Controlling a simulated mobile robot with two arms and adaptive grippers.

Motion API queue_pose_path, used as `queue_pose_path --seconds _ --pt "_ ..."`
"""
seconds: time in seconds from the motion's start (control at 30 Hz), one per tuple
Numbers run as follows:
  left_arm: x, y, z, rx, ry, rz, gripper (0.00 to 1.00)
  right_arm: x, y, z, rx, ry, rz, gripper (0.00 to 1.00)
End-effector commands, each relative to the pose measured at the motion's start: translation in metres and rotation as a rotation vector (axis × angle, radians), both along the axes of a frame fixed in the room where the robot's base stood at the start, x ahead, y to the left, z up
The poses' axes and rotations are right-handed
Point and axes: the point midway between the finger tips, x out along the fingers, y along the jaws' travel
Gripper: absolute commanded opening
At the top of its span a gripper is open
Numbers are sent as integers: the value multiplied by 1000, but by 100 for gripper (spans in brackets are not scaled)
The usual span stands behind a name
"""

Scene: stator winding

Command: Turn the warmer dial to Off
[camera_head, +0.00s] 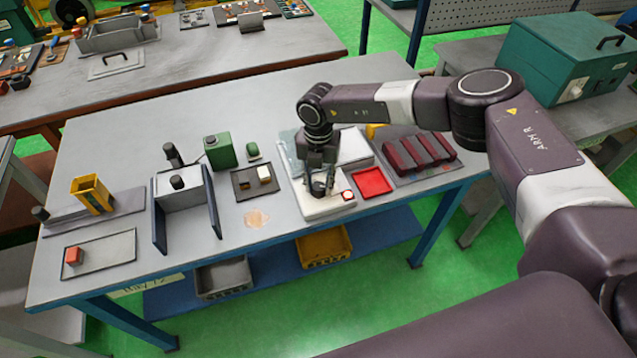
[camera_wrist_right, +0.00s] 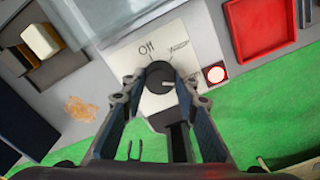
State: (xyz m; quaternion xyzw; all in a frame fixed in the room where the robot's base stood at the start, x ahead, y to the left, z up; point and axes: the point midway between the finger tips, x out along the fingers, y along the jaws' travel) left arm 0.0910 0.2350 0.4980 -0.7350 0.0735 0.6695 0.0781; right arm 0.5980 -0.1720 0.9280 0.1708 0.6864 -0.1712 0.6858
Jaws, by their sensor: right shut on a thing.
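The warmer is a white box (camera_head: 318,208) on the grey workbench, near its front edge, with a pale cover behind. In the right wrist view its white panel (camera_wrist_right: 200,45) carries an "Off" mark (camera_wrist_right: 146,45) and smaller marks to the right. The round black dial (camera_wrist_right: 160,72) sits on this panel, with a small light mark on its face. I cannot tell exactly which mark it points to. My right gripper (camera_head: 320,187) reaches down over the panel, its fingers (camera_wrist_right: 160,86) closed on either side of the dial. The fingers mostly hide the dial in the head view. My left gripper is out of view.
A red tray (camera_head: 372,183) and dark red blocks (camera_head: 420,152) lie farther right. A small dark tray (camera_head: 240,190) with blocks is to the left, beside a blue-sided stand (camera_head: 213,205).

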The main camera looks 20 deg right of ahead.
Motion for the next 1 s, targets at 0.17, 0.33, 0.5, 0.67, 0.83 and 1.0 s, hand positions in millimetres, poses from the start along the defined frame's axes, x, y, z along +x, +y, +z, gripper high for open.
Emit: queue_pose_path --seconds 0.17,0.33,0.5,0.67,0.83,1.0 --pt "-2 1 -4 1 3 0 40 0 0 -1 0 -1 27 4" --pt "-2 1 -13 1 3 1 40 1 0 -2 1 -1 104 4" --pt "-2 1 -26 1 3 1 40 1 0 -3 2 -2 233 4" --pt "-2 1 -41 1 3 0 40 1 0 -4 1 -3 382 4" --pt "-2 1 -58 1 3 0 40 1 0 -4 1 -3 546 4" --pt "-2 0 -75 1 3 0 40 1 0 -4 1 -3 706 4"
